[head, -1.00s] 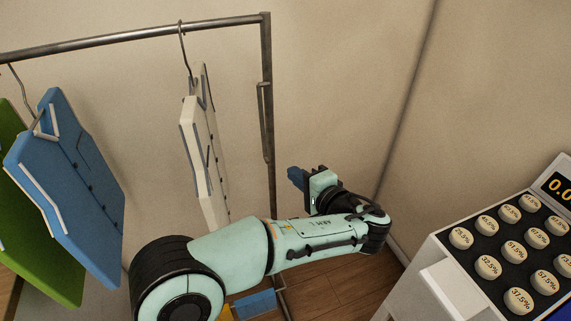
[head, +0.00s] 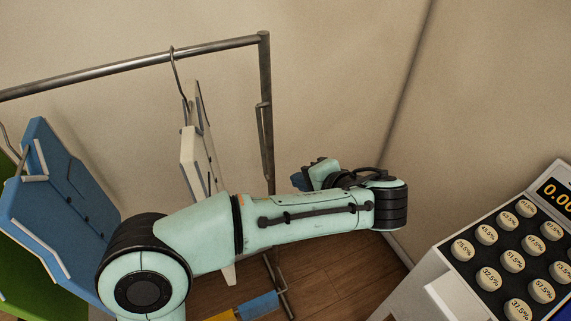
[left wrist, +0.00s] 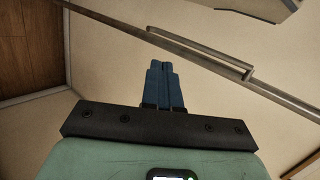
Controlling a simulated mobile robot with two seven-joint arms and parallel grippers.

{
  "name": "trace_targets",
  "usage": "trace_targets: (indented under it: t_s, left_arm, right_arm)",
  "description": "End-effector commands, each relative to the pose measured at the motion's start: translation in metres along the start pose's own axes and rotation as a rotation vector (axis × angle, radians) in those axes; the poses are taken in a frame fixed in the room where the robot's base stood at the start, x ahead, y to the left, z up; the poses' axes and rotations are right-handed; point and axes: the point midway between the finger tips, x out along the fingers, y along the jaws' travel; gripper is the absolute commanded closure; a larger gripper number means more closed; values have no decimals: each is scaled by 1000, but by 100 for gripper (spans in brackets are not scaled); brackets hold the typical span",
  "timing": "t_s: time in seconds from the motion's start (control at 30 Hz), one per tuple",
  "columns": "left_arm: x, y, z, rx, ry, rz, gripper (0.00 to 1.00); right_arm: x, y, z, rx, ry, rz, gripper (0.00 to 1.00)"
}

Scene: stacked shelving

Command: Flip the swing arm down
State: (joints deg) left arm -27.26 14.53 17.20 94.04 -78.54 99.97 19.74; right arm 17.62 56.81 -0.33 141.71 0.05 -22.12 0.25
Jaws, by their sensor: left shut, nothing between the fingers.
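The swing arm (head: 261,130) is a thin metal bar folded along the upright post at the right end of the clothes rack (head: 265,75). In the left wrist view, the swing arm (left wrist: 205,50) runs beside the post, just beyond my fingertips. My left gripper (head: 297,181) is to the right of the post and below most of the swing arm, partly hidden by my forearm. In the left wrist view, its blue fingers (left wrist: 161,64) are together with nothing between them. They look apart from the bar, though the exact gap is hard to judge. My right gripper is not in view.
Blue (head: 62,195) and white (head: 192,155) garments hang from the rack at left. A white machine with round percentage buttons (head: 487,235) stands at right. Walls close in behind the rack. Wooden floor (head: 325,260) shows below my forearm.

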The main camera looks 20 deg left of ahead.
Motion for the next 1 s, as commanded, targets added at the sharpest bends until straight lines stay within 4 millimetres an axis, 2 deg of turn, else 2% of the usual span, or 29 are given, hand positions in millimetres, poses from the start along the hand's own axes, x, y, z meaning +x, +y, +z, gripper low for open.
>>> trace_targets:
  t_s: [0.43,0.5,0.7,1.0]
  left_arm:
    - [93,0,2,0,-5,-2,100]
    - [103,-7,1,-3,-4,-2,100]
    - [121,-18,1,-2,-2,-2,100]
    - [125,-20,0,-1,0,-2,100]
  right_arm:
    - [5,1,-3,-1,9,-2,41]
    - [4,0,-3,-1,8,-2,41]
    - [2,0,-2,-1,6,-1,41]
    - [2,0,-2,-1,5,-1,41]
